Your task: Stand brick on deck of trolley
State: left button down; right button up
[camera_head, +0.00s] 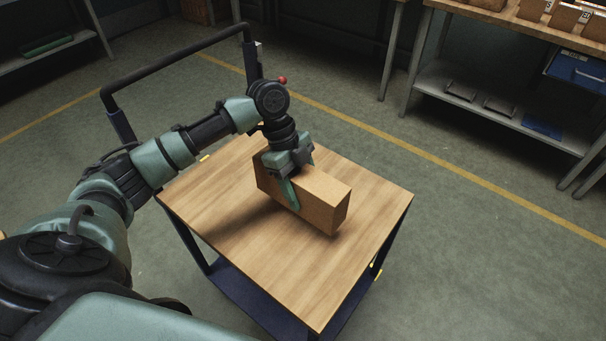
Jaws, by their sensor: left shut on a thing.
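The brick (321,199) is a tan-brown block over the wooden deck of the trolley (367,232), near its middle. It lies with its long side roughly level, running from upper left to lower right. My left gripper (287,184) reaches down from above and is shut on the brick near its upper-left end, one finger showing on the near side face. A dark shadow lies on the deck under the brick; I cannot tell whether the brick touches the deck. My right gripper is not in view.
The trolley's black push handle (175,64) rises at the deck's far-left side, behind my arm. Bare deck surrounds the brick. A workbench (510,22) with boxes and a lower shelf stands at the upper right. Open grey floor with a yellow line (430,157) lies between.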

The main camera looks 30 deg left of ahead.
pick_arm(q)
jog(key=shift+w+f, duration=0.1)
jog(key=shift+f, duration=3)
jog(key=shift+c, duration=2.2)
grip_release()
jog(key=shift+f, duration=0.15)
jog(key=shift+d, duration=0.1)
jog(key=v, duration=1.2)
